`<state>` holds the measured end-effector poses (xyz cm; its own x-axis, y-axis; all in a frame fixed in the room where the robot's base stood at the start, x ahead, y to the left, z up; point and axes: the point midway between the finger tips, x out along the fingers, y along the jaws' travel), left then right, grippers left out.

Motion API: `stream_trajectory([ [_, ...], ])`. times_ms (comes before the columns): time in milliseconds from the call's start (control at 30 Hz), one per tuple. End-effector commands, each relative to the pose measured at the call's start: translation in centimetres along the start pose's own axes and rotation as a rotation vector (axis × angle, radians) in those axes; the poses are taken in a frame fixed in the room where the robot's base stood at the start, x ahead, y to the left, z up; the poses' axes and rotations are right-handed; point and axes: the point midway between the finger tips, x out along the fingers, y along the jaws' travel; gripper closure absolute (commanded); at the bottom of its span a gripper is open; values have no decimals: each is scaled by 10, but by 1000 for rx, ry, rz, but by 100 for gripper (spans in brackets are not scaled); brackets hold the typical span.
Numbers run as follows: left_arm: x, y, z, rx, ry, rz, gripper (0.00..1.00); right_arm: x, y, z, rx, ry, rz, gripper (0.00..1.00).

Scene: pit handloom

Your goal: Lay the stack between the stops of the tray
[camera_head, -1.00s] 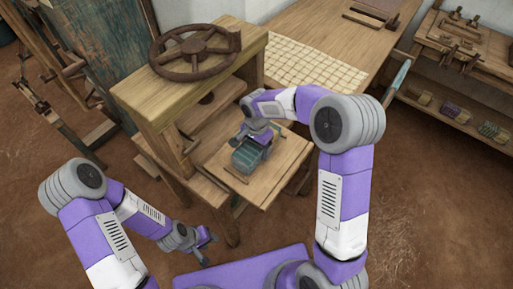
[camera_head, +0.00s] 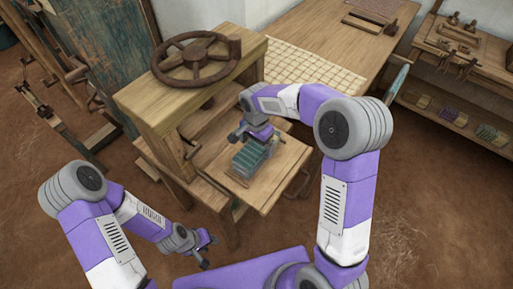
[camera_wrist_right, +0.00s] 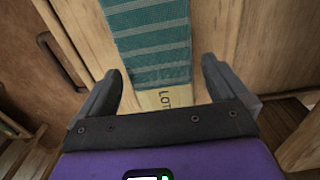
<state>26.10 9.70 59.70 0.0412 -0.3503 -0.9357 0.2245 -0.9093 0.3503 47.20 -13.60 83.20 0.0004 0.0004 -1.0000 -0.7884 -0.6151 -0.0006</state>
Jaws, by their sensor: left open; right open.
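The stack (camera_head: 248,158) of teal striped cloth lies on the wooden tray (camera_head: 270,185) in the head view. In the right wrist view the stack (camera_wrist_right: 160,45) shows up close, with a pale board (camera_wrist_right: 172,100) lettered "LOT" at its near end. My right gripper (camera_wrist_right: 161,70) is open, one finger on each side of the stack's near end. In the head view my right gripper (camera_head: 258,134) is over the far end of the stack. Contact with the fingers cannot be told. My left gripper (camera_head: 207,252) is open and empty, low at the front, away from the tray.
A dark bar (camera_head: 298,185) is at the tray's right edge. A wooden press frame with a handwheel (camera_head: 196,57) stands left of the tray. A gridded sheet (camera_head: 310,67) lies on the table behind. A shelf (camera_head: 455,115) with bundles is at far right.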

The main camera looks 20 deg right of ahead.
Motion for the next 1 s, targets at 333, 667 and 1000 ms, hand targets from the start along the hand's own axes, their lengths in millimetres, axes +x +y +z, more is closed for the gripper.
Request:
stream_trajectory([
  [333,-21,8,1,0,0,0,57,-67,0,0,0,1,0,0],
  [667,-22,8,1,0,0,0,57,-76,0,0,0,0,1,0],
  [1000,-23,8,1,0,0,0,57,-76,0,0,0,0,1,0],
])
